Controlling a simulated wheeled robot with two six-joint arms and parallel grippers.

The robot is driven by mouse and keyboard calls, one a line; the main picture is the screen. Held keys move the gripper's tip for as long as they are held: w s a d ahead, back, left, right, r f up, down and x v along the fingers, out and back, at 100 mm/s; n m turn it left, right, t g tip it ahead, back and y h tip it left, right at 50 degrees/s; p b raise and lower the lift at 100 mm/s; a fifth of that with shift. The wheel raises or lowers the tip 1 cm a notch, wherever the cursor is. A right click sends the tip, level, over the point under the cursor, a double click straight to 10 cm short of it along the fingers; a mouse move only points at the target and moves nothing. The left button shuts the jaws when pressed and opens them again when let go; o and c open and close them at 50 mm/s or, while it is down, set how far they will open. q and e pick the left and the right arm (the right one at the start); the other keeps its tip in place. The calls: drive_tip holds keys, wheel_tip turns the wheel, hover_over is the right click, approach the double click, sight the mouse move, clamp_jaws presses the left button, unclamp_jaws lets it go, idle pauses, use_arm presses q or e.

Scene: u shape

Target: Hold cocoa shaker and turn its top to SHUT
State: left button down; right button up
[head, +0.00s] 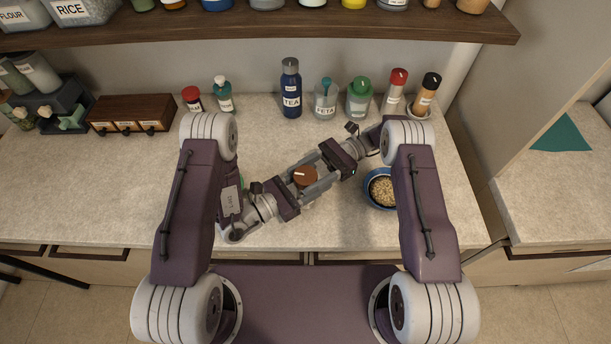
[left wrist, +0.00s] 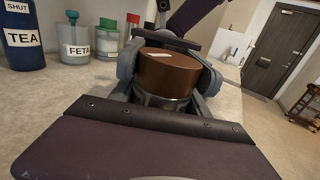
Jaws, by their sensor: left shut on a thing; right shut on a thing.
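The cocoa shaker has a brown round top (head: 306,175) with a pale mark on it and a grey metal body (left wrist: 160,104). It stands upright between my two grippers over the counter. My left gripper (head: 300,187) reaches it from the lower left and is shut on it. My right gripper (head: 318,177) reaches it from the upper right and is also shut on it. In the left wrist view the brown top (left wrist: 168,72) sits between grey fingers. Most of the body is hidden by fingers, and I see no readable label on it.
A blue bowl of pale bits (head: 383,190) is close to my right arm. A blue TEA bottle (head: 291,92), a FETA jar (head: 326,100), a green-topped jar (head: 359,97) and shakers line the back. The wooden drawer box (head: 131,115) is left. The counter's left front is clear.

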drive_tip(key=shift+n+g+h, duration=0.3)
drive_tip(key=o, duration=1.4)
drive_tip(key=shift+d, duration=0.1)
